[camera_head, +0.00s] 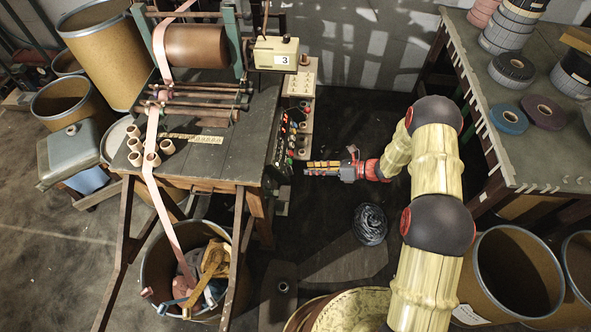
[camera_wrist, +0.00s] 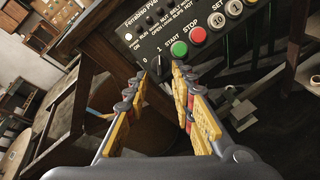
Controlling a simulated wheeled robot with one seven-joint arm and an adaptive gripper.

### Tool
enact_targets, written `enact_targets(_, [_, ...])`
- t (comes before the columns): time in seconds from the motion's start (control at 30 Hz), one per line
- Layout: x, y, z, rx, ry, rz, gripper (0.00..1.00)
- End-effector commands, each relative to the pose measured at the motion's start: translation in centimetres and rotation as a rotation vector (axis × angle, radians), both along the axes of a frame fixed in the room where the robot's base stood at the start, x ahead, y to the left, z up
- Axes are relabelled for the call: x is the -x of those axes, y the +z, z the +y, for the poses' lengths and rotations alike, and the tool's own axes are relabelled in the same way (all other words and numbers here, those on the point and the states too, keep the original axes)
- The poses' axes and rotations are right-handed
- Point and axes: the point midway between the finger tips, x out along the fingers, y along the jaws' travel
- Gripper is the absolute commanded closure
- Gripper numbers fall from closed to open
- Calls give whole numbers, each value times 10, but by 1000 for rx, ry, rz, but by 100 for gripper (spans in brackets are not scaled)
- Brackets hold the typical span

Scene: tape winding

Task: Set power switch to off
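The black control panel (camera_wrist: 160,32) shows ahead of my gripper in the wrist view. It has a row of small labelled lamps, 0 and 1 marks, a green START button (camera_wrist: 179,48) and a red STOP button (camera_wrist: 197,35). The power switch by the 0 and 1 marks is dark, and its position is unclear behind the fingertips. My gripper (camera_wrist: 169,70) has its fingertips a little apart, with nothing visibly held. In the head view, my gripper (camera_head: 307,168) points left, close to the panel (camera_head: 285,140) on the bench's right side.
The winding bench (camera_head: 225,140) stands left of my gripper with rollers and pink tape. A bin (camera_head: 155,275) stands below it. A second bench (camera_head: 500,150) with tape rolls is at right, and fibre drums (camera_head: 515,270) stand below it. Dark floor lies between the benches.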

Motion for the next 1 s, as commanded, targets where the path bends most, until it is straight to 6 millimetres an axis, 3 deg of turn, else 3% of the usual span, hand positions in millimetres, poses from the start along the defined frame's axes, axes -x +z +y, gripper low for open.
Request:
enact_targets(0.5, [-9,-24,63,2,3,-1,75])
enact_targets(0.87, [-11,-25,68,2,3,-2,75])
enact_targets(1.0, [-11,-25,68,2,3,-2,82])
